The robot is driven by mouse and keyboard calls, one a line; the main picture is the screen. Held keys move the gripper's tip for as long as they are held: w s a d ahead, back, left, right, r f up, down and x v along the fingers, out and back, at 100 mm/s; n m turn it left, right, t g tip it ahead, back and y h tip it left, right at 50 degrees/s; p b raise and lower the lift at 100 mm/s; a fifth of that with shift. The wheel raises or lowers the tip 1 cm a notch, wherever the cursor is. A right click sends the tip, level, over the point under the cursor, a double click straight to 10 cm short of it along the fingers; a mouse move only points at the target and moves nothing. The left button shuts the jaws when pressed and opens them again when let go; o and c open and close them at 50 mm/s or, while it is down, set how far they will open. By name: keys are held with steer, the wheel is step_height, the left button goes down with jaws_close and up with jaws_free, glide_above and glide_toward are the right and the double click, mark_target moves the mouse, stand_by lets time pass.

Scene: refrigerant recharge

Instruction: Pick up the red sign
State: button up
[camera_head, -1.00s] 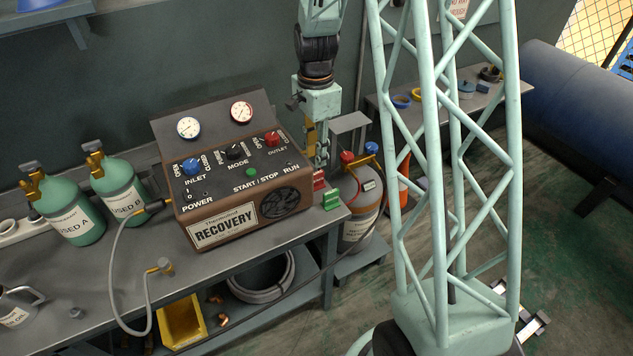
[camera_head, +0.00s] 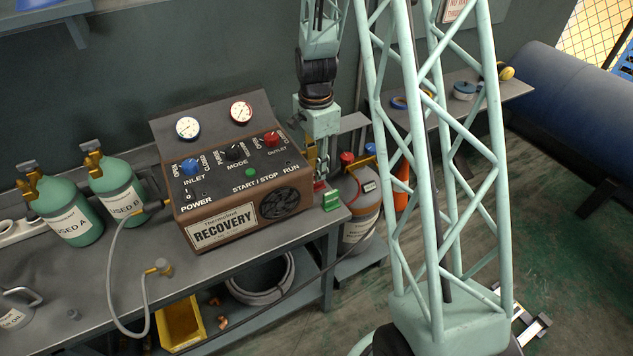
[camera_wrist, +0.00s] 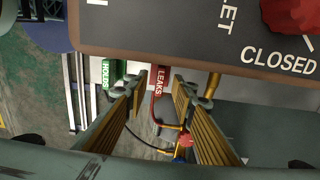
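The red sign, marked LEAKS (camera_wrist: 162,80), shows in the wrist view between and beyond the fingertips of my gripper (camera_wrist: 157,92). My gripper is open, with a finger on each side of the sign's line; I cannot tell whether either touches it. In the head view the red sign (camera_head: 319,186) is a small red piece at the bench's right end, beside the recovery machine, partly hidden by my gripper (camera_head: 318,173) just above it. The green sign, marked HOLDS (camera_wrist: 107,73), stands left of it in the wrist view and in front of it in the head view (camera_head: 331,202).
The brown recovery machine (camera_head: 235,175) stands close to the left of my gripper in the head view; its panel edge (camera_wrist: 200,55) is near the fingers in the wrist view. A grey tank (camera_head: 360,212) with red and blue valves stands right of the bench.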

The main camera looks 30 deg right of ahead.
mark_target(317, 185)
steer(key=shift+d+f+b, duration=0.1)
steer(key=shift+f+b, duration=0.55)
steer(key=shift+f, duration=1.95)
jaws_close()
